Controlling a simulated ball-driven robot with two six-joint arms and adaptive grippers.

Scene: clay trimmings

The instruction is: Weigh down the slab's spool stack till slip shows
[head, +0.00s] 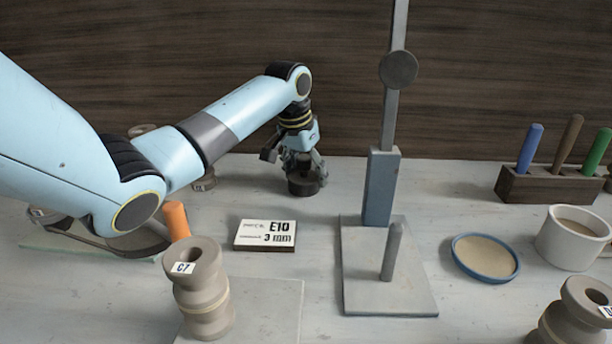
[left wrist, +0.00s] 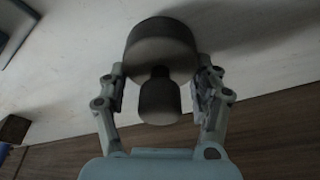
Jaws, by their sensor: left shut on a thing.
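I cannot tell whether the weight touches the table. My right gripper is out of view.
A card (head: 265,235) reading E10 and 3 mm lies mid-table. A stand with a tall post (head: 380,190) and short peg (head: 391,252) is right of it. A blue-rimmed dish (head: 485,258), white cup (head: 572,240), tool block (head: 545,187) and another spool (head: 572,318) occupy the right.

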